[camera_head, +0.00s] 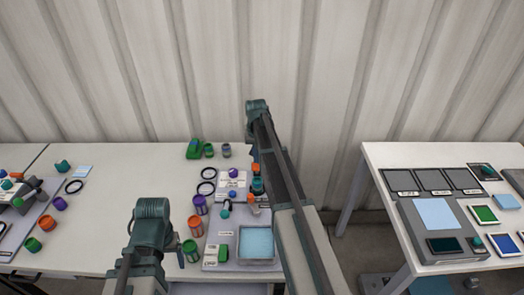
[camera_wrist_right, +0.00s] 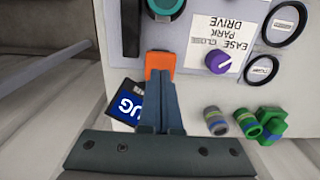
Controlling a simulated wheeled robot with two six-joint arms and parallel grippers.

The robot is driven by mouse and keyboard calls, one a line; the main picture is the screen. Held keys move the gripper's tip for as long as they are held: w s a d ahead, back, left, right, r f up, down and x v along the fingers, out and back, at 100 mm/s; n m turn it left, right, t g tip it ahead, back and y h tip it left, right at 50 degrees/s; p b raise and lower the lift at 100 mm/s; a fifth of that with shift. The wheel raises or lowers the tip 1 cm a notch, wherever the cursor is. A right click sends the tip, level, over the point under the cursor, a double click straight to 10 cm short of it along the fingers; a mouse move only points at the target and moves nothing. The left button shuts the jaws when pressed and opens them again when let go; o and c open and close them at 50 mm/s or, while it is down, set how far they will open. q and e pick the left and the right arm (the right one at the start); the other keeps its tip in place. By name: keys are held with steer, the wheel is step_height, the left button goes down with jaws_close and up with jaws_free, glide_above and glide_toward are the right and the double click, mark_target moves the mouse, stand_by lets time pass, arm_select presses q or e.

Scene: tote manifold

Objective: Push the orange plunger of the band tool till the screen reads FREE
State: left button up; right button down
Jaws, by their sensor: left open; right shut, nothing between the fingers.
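The orange plunger (camera_wrist_right: 160,61) of the band tool shows in the right wrist view, in front of a teal round part (camera_wrist_right: 167,6). In the head view it is a small orange spot (camera_head: 255,168). My right gripper (camera_wrist_right: 160,84) is shut and empty. Its fingertips meet the plunger's near edge in the picture; whether they press it I cannot tell. The blue screen (camera_wrist_right: 127,104) is partly hidden by my fingers; the letters "UG" show. My left gripper (camera_head: 150,225) is at the left front of the bench, apart from the tool; its fingers are not clear.
A purple knob (camera_wrist_right: 218,61) sits on a white label beside the plunger. Black rings (camera_wrist_right: 284,24) and green and grey fittings (camera_wrist_right: 246,124) lie near. Orange, purple and green cylinders (camera_head: 195,227) stand near my left arm. A second table (camera_head: 375,158) is at right.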

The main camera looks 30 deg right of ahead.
mark_target(257, 165)
steer(key=shift+f, duration=0.15)
steer(key=shift+f+b, duration=1.75)
steer(key=shift+b, duration=0.15)
steer(key=shift+r, duration=0.1)
step_height(257, 165, up, 4)
steer(key=p, duration=0.4)
steer(key=shift+f, duration=0.2)
